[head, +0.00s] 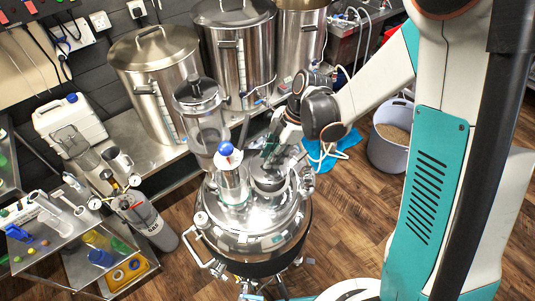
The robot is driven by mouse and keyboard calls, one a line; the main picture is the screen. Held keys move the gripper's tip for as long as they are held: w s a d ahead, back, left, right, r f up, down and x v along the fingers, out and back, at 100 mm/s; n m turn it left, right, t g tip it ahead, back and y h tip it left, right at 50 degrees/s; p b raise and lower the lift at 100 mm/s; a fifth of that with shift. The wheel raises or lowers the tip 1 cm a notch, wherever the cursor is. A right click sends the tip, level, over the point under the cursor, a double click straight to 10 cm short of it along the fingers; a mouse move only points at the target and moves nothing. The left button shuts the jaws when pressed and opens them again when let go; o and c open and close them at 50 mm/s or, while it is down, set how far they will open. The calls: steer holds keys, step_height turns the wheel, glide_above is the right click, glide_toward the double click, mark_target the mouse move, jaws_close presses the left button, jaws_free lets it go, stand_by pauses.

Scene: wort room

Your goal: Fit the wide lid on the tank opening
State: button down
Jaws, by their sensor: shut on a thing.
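The steel tank (252,241) stands on the floor in the middle of the head view, with shiny fittings on its domed top. My gripper (270,158) is over the right part of the top, pointing down. It is shut on a small metal piece at a round metal collar (268,188), which I take to be the wide lid at the tank opening. The gripper hides part of it. I cannot tell whether the lid touches the rim or sits level.
Several big steel pots (160,75) stand on a steel bench behind the tank. A tall clear vessel (203,115) rises close behind the blue cap. A trolley (75,235) and a grey gas bottle (147,222) are at the left. A grey bucket (390,150) stands at the right.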

steer(key=shift+f+b, duration=1.55)
steer(key=shift+f, duration=1.2)
steer(key=shift+d+b, duration=0.15)
steer(key=shift+b, duration=0.35)
steer(key=shift+f+b, duration=0.5)
steer(key=shift+b, duration=0.05)
steer(key=c, duration=1.7)
jaws_free()
steer(key=shift+o, duration=0.5)
steer(key=shift+p+v, duration=3)
steer(key=shift+v, duration=2.5)
